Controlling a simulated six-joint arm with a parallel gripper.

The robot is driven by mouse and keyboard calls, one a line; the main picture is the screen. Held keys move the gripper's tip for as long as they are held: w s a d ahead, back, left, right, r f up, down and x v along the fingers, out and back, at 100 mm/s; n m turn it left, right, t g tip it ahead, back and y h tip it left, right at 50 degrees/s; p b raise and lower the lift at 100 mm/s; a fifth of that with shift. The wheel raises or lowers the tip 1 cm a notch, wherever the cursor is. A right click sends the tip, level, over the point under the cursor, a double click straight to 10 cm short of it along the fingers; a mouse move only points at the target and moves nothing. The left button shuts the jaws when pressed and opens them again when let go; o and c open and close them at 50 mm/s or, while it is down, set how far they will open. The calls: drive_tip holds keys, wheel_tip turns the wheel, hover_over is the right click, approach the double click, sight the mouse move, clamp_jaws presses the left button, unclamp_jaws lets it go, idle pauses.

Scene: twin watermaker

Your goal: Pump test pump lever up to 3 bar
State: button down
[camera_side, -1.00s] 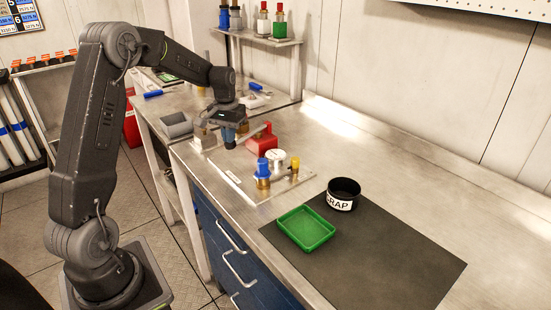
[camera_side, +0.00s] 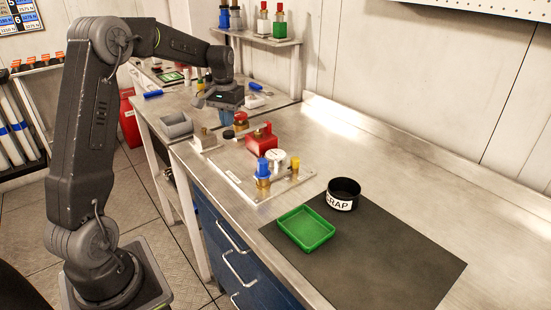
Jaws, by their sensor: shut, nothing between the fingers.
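The test rig sits on a pale plate (camera_side: 222,164) on the steel bench. On it are a red pump body (camera_side: 261,143), a blue-topped fitting (camera_side: 263,168), a round white gauge (camera_side: 275,158) and a yellow-topped fitting (camera_side: 295,166). The gauge reading is too small to tell. A small dark round knob (camera_side: 228,134) shows left of the red body; I cannot make out the pump lever clearly. My gripper (camera_side: 227,118) points down, shut and empty, above and behind the rig's left end. Its fingertips are small and partly hidden under the wrist.
A green tray (camera_side: 306,228) and a black cup marked as scrap (camera_side: 343,190) stand on the dark mat (camera_side: 385,245) at the front. A shelf (camera_side: 262,39) with fittings is behind. The bench at the right is clear.

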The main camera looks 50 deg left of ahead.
sight(229, 132)
drive_tip(key=shift+f, duration=0.15)
idle(2.4)
idle(0.4)
idle(2.1)
idle(0.5)
drive_tip(key=shift+f, duration=2.7)
drive_tip(key=shift+r, duration=2.85)
